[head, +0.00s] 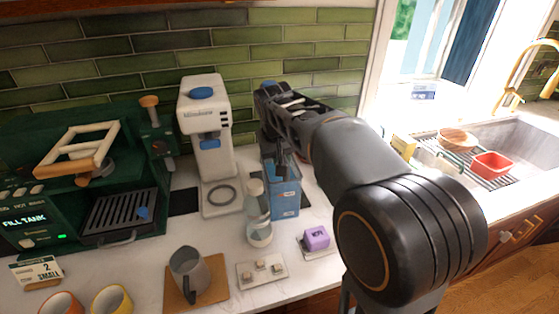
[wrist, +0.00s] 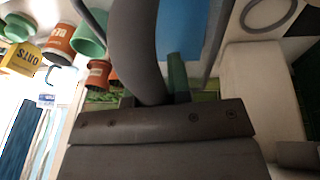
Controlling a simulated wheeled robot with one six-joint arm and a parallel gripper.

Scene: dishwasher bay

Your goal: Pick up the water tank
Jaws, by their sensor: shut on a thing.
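The water tank (head: 285,197) is a translucent blue box standing upright on the counter, right of the white grinder in the head view. My gripper (head: 281,164) comes down from above and is shut on the tank near its top. In the wrist view the blue tank (wrist: 181,28) shows beyond my gripper's dark body. The fingertips' exact contact is partly hidden, and I cannot tell whether the tank is clear of the counter.
A clear bottle (head: 258,217) stands close in front of the tank. A white grinder (head: 209,140) is left, beside the green coffee machine (head: 75,190). A purple block (head: 316,238), a small tray (head: 262,270) and a grey pitcher (head: 188,268) are in front. The sink is right.

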